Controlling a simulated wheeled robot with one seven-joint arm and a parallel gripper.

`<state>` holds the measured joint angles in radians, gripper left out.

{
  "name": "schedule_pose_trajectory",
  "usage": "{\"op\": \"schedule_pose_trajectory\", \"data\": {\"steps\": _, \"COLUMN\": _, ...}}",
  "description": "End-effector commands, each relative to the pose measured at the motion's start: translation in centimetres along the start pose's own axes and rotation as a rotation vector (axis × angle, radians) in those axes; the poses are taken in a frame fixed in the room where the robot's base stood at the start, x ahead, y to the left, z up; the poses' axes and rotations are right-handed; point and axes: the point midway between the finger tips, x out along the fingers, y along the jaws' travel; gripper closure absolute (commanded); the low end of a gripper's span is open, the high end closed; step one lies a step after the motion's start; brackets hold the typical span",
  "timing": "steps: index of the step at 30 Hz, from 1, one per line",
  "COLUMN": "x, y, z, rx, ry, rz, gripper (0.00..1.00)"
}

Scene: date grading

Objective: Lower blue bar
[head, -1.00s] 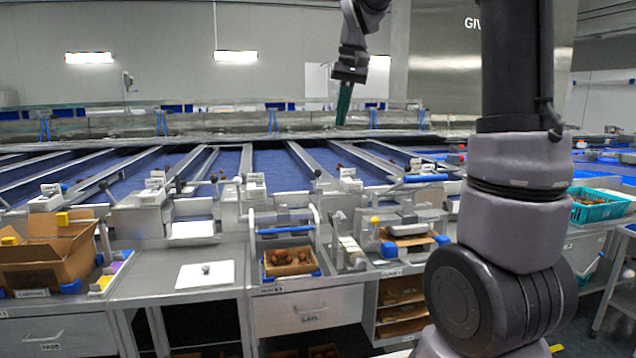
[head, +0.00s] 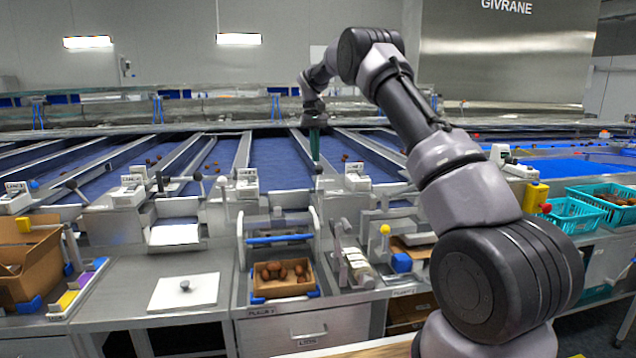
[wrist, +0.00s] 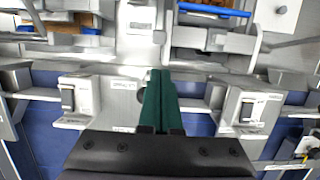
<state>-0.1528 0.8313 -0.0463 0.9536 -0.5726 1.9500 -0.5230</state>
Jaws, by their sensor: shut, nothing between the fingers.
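A blue bar (head: 278,239) runs between the two sides of a white upright frame at the station in the middle, above a small box of dates (head: 283,277). In the wrist view the blue bar (wrist: 215,10) lies at the top, right of centre. My gripper (head: 316,160), with green fingers, points down over the near end of the blue lanes, higher than the bar, beyond it and a little to its right. The green fingers (wrist: 160,74) are together and empty in the wrist view, apart from the bar.
Levers and white label blocks (head: 247,184) line the near ends of the lanes. A yellow-knobbed lever (head: 384,230) stands right of the frame. A cardboard box (head: 30,262) is at left, and teal crates (head: 574,214) are at right. A white plate (head: 184,292) lies on the bench.

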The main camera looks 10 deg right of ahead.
Motion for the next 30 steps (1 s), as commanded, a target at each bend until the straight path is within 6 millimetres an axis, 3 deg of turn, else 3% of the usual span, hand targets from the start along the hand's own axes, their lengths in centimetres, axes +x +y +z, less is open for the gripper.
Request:
{"op": "schedule_pose_trajectory", "data": {"steps": 14, "x": 0.7, "y": -0.1, "z": -0.1, "rx": -0.002, "ry": -0.004, "rz": 0.002, "gripper": 1.0}}
{"op": "schedule_pose_trajectory", "data": {"steps": 30, "x": 9.1, "y": 0.0, "z": -0.1, "rx": -0.001, "ry": -0.005, "rz": 0.001, "gripper": 1.0}}
